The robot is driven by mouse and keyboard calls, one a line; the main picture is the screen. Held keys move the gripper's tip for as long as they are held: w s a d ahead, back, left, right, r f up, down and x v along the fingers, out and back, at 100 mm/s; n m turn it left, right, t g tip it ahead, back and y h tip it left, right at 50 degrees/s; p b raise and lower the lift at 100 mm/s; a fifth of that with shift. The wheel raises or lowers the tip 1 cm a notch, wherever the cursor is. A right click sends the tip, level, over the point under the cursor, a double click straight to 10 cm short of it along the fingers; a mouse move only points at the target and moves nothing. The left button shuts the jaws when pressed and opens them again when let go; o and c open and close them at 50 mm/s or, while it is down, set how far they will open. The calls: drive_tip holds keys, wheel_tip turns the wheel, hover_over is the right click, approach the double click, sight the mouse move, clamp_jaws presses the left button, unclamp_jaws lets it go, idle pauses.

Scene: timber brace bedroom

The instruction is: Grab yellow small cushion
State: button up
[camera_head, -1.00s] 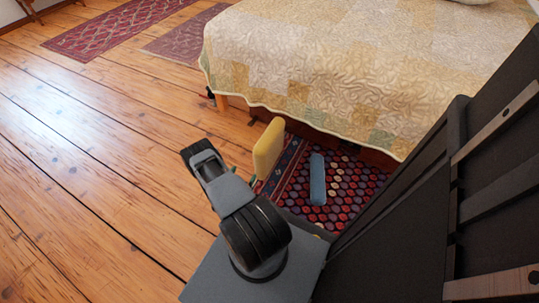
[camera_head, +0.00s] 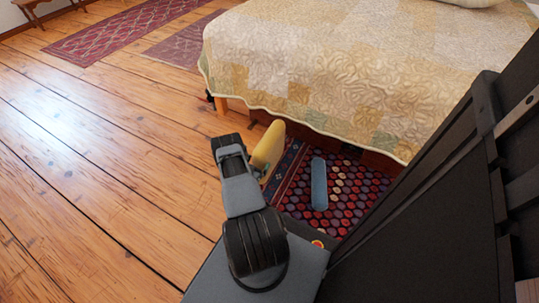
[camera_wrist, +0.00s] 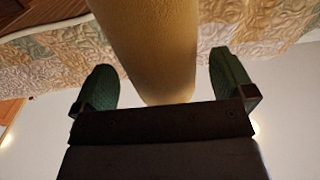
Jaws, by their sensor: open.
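The yellow small cushion (camera_head: 267,149) stands upright on its edge near the rug's left border, beside the bed. My arm partly hides its lower left side in the head view. In the wrist view the cushion (camera_wrist: 152,45) fills the upper middle, its near end lying between the two green fingers of my gripper (camera_wrist: 166,82). The fingers are spread apart, with a gap visible on each side of the cushion. My gripper is open and not closed on it. In the head view the fingers are mostly hidden behind my arm.
A blue oblong object (camera_head: 319,184) lies on the red patterned rug (camera_head: 345,195), right of the cushion. The bed with a quilt (camera_head: 330,65) stands behind. Wooden floor (camera_head: 90,170) at the left is clear. Another red rug (camera_head: 110,32) lies at the back left.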

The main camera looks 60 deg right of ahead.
drive_tip(key=shift+d, duration=1.25)
drive_tip(key=shift+w, duration=0.1)
drive_tip(key=c, duration=1.5)
